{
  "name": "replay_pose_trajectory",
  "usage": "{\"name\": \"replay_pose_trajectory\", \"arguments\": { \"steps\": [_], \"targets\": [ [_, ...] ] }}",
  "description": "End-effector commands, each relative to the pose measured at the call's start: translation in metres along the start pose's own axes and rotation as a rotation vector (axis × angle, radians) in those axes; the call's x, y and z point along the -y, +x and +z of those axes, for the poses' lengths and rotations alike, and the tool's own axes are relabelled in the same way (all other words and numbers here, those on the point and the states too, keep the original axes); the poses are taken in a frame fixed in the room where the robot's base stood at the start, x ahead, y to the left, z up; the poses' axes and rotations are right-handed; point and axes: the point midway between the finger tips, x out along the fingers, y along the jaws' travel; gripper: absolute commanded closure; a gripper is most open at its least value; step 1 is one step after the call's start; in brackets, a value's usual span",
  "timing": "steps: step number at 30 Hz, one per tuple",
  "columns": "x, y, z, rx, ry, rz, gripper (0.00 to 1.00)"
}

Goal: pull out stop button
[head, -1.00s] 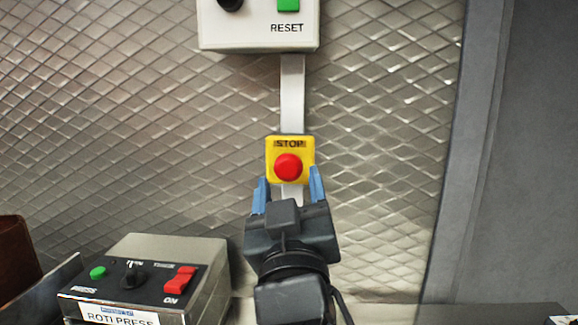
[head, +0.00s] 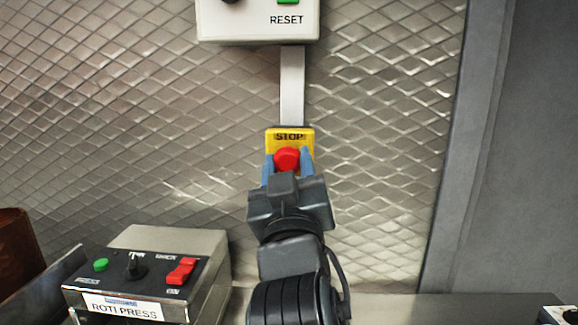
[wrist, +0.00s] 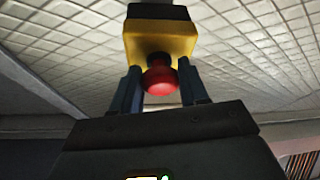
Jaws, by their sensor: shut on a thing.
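The red stop button (head: 287,159) sits on a yellow box (head: 290,136) marked STOP, fixed to the quilted metal wall. My gripper (head: 287,166) is at the button, with one blue finger on each side of it. In the wrist view the red button (wrist: 160,78) shows between the two fingers, in front of the yellow box (wrist: 160,42). My gripper is shut on the button. Parts of the button's sides are hidden behind the fingers.
A white box with a RESET label (head: 258,22) is above, joined by a pale vertical strip (head: 292,85). A roti press control box (head: 150,275) stands at lower left. A plain grey panel (head: 510,150) is at right. The wall around the yellow box is clear.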

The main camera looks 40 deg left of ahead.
Motion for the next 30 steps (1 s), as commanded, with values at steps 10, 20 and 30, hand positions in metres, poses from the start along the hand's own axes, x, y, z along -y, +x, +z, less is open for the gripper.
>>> {"name": "replay_pose_trajectory", "arguments": {
  "steps": [10, 20, 30],
  "targets": [
    [0.000, 0.000, 0.000, 0.000, 0.000, 0.000, 1.00],
    [0.000, -0.015, -0.004, -0.001, -0.001, 0.000, 1.00],
    [0.000, -0.016, -0.006, 0.000, -0.001, -0.001, 0.48]
  ]
}}
